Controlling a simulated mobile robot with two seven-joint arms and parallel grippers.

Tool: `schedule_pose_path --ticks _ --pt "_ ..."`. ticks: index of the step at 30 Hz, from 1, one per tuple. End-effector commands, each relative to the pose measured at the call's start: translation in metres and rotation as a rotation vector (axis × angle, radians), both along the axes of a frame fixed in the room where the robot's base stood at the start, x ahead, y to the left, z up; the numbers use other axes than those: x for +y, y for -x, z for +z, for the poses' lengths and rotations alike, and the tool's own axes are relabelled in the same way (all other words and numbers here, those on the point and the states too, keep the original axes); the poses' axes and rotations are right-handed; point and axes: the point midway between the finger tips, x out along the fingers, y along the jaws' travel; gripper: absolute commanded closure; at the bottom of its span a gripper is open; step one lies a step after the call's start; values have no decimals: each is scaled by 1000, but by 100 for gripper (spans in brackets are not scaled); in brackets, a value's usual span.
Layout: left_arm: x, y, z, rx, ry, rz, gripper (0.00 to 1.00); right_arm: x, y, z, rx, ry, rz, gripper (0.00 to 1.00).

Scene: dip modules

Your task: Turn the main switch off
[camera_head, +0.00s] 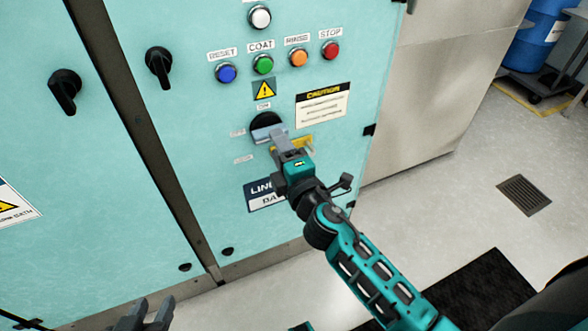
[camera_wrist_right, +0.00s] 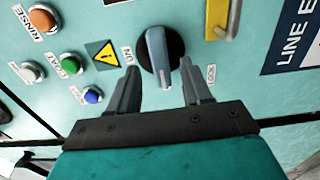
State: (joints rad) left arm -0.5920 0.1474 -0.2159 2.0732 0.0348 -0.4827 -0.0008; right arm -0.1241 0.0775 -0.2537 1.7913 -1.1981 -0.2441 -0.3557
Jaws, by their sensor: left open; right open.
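The main switch is a round black rotary knob with a grey-blue handle on the teal panel, partly hidden by my gripper in the head view (camera_head: 266,120). In the right wrist view the switch (camera_wrist_right: 157,50) shows more fully. My right gripper (camera_head: 277,136) is at the switch. In the wrist view its open fingers (camera_wrist_right: 160,68) point at the panel, one on each side of the handle, with visible gaps to it. I cannot tell how deep they reach. My left gripper (camera_head: 146,316) is open and empty at the lower left edge of the head view, away from the switch.
Blue (camera_head: 226,72), green (camera_head: 263,64), orange (camera_head: 298,57) and red (camera_head: 331,50) buttons sit above the switch. A yellow part (camera_wrist_right: 217,15) stands beside it. Two black handles (camera_head: 159,66) are further left. Open floor lies right of the cabinet.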

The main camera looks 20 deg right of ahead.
Motion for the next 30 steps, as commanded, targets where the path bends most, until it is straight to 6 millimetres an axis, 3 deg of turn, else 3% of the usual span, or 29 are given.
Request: schedule_pose_path --ticks 6,12,18,30 --pt "0 0 -6 3 0 -1 57 -1 43 -2 2 -2 -1 51" --pt "-1 1 -9 10 0 -4 57 -2 68 -1 0 -1 0 51" --pt "-2 0 -7 7 2 -6 57 -3 78 0 -1 -1 -1 51" --pt "-3 -3 -2 -6 5 -7 57 -3 78 1 -1 0 0 51"
